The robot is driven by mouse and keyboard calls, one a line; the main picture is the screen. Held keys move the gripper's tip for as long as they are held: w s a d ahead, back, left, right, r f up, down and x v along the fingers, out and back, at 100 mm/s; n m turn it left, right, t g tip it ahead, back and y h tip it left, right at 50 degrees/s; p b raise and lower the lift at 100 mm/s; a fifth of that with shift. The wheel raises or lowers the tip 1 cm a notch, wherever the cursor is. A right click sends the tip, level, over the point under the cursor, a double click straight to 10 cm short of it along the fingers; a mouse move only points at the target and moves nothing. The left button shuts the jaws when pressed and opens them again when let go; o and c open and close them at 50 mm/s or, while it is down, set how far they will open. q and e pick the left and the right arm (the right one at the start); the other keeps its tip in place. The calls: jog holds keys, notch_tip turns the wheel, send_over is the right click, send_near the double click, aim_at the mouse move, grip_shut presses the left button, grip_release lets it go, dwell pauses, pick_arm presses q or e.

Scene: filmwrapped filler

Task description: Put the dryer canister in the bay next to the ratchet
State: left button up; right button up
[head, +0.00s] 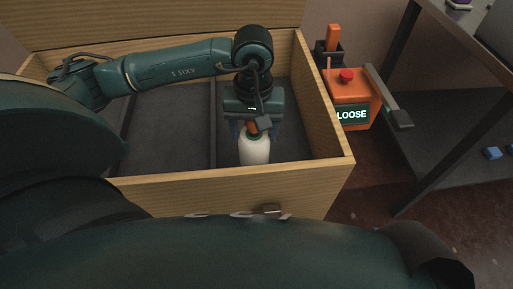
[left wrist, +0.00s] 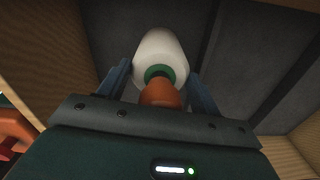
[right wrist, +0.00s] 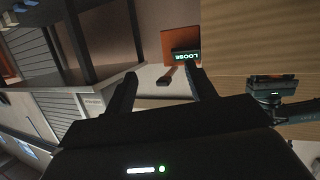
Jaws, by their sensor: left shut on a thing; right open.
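The dryer canister (head: 255,151) is white with a green collar and an orange top. My left gripper (head: 254,132) is shut on it at the top end and holds it inside the wooden chest, over the right-hand bay (head: 292,137). In the left wrist view, the canister (left wrist: 160,48) sits between the two blue fingers, with the dark bay floor beyond it. I cannot tell whether it touches the floor. The middle bay (head: 170,128) looks empty where it shows. I cannot make out the ratchet in any view. My right gripper (right wrist: 163,84) is open and empty, outside the chest.
A dark divider (head: 212,122) separates the bays. The chest's wooden front wall (head: 225,186) and right wall (head: 322,105) stand close around my left gripper. An orange box with a LOOSE sign (head: 352,114) stands right of the chest. A table (head: 435,110) is farther right.

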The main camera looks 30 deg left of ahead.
pick_arm(q)
notch_tip(320, 180, down, 5)
jog(key=shift+r+b, duration=0.15)
jog(key=shift+b, duration=0.3)
jog(key=shift+f, duration=0.25)
pick_arm(e)
jog(key=shift+w+a+t, duration=0.1)
jog(key=shift+w+t, duration=0.1)
jog(key=shift+t, duration=0.2)
pick_arm(q)
jog(key=shift+f, duration=0.1)
pick_arm(e)
jog(key=shift+f, duration=0.1)
pick_arm(q)
jog(key=shift+f+b, duration=0.15)
jog(key=shift+b, duration=0.15)
jog(key=o, duration=1.8)
jog(key=shift+c, duration=0.2)
pick_arm(e)
jog(key=shift+a, duration=0.1)
